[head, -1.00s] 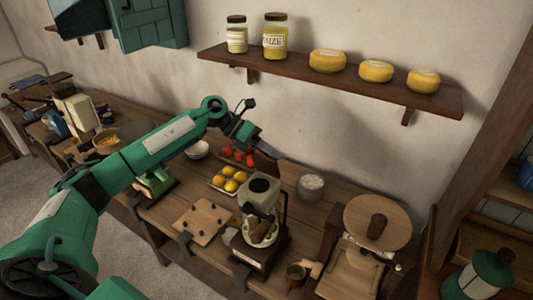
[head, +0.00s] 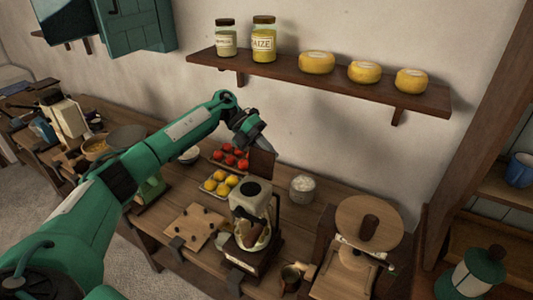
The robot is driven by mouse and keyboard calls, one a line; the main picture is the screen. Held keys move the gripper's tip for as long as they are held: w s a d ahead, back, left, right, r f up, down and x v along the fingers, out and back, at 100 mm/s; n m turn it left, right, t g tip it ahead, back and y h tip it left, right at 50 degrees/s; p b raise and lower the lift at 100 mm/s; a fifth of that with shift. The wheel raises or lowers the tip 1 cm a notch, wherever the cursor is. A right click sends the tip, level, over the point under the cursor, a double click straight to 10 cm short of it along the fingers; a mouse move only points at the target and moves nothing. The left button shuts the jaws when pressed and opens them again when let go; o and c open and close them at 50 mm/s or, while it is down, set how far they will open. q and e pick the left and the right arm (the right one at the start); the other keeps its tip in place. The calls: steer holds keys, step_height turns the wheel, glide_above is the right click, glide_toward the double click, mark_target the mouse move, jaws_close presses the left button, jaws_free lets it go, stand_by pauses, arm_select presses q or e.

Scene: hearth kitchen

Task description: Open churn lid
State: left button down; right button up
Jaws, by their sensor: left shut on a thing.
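What looks like the churn is a wooden box-like device with a side crank at the right of the counter. A round wooden disc with a dark knob, which looks like its lid (head: 350,213), lies over its top; I cannot tell whether it is raised. My left gripper (head: 257,146) is over the back of the counter, left of the churn and apart from it. It is shut on a dark brown flat piece (head: 263,164), which hangs below the fingers behind the grinder. The fingertips are small and partly hidden. My right gripper is out of view.
A grinder (head: 250,208) stands between my left arm and the churn. Trays of yellow fruit (head: 221,184) and red fruit (head: 231,157), a pale pot (head: 302,189) and a small cup (head: 291,277) are nearby. A shelf (head: 300,83) with jars and yellow rounds hangs above.

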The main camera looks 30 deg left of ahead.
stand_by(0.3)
arm_select(q)
steer(key=c, duration=1.4)
jaws_free()
steer(key=shift+o, duration=0.5)
steer(key=shift+w+a+r+b, duration=0.1)
steer(key=shift+a+b, duration=0.2)
steer(key=b+v, duration=0.5)
steer(key=v, duration=0.8)
